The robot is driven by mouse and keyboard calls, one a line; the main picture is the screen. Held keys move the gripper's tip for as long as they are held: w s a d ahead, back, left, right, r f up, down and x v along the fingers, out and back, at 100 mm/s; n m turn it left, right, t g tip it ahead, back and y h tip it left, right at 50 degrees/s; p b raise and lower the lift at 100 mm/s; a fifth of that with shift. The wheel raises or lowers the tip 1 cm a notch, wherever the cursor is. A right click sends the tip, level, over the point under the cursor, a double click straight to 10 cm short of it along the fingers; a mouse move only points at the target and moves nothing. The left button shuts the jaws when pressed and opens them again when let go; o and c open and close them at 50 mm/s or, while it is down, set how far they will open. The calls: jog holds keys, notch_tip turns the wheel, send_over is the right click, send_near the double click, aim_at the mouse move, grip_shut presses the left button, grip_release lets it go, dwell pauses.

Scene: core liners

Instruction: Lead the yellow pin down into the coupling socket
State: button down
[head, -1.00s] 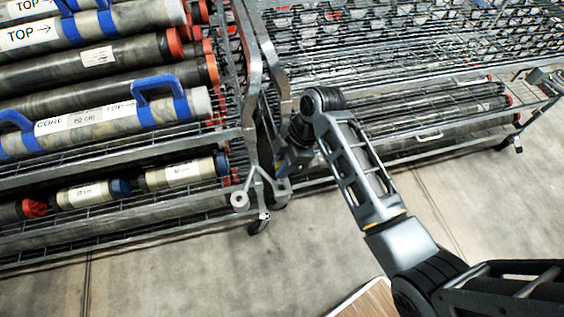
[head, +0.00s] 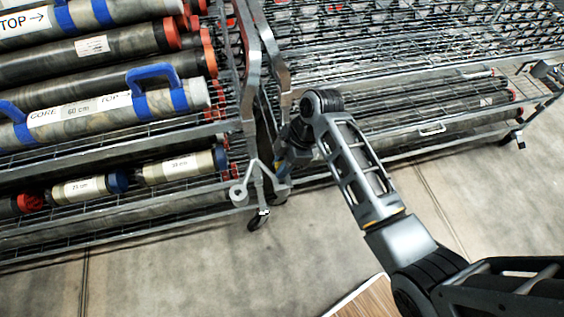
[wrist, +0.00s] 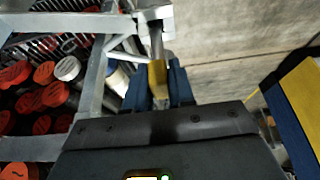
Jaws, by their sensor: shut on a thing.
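In the wrist view, my gripper (wrist: 154,92) is shut on the yellow pin (wrist: 157,76), whose yellow part sits between the two blue fingers. A grey metal shaft runs from the yellow part toward a pale metal bracket at the top, which looks like the coupling socket (wrist: 153,13). The shaft's far end overlaps the bracket; I cannot tell whether it is inside. In the head view, my gripper (head: 283,166) is beside the joined rack ends. My wrist mostly hides the pin there. A round metal ring (head: 238,193) stands just left of it.
A rack (head: 100,208) of labelled core tubes with blue handles stands at left. In the wrist view, red-capped tubes (wrist: 35,97) lie left, and a yellow-and-blue object (wrist: 298,100) is at right. Floor (head: 350,240) is clear.

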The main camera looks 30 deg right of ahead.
jog(key=shift+f+b, duration=1.25)
jog(key=shift+f, duration=0.8)
jog(key=shift+f, duration=0.1)
jog(key=c, duration=0.9)
grip_release()
jog(key=v, duration=0.7)
jog(key=shift+d+r, duration=0.15)
jog(key=shift+r, duration=0.25)
jog(key=shift+s+f, duration=0.1)
